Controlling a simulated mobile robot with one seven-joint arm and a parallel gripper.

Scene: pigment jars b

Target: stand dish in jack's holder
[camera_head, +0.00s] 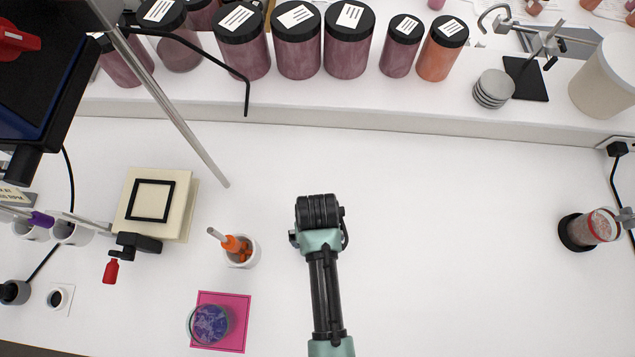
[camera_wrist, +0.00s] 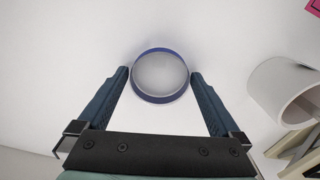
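A round dish with a blue rim and pale inside (camera_wrist: 160,98) lies flat on the white bench in the wrist view. My gripper (camera_wrist: 160,75) is open, with one finger on each side of the dish and its tips close to the rim. I see no clear contact. In the head view my gripper (camera_head: 318,210) points down over the middle of the bench and hides this dish. The jack (camera_head: 128,205) is a beige block at left with a black square frame (camera_head: 150,200) on top, which may be its holder. Part of the jack shows in the wrist view (camera_wrist: 300,150).
A white cup with an orange-handled tool (camera_head: 242,252) stands between the jack and my gripper. Another dish with blue contents (camera_head: 208,324) is on a pink mat (camera_head: 236,338). A slanted metal rod (camera_head: 180,115) rises near the jack. Jars line the back shelf. The right bench is mostly clear.

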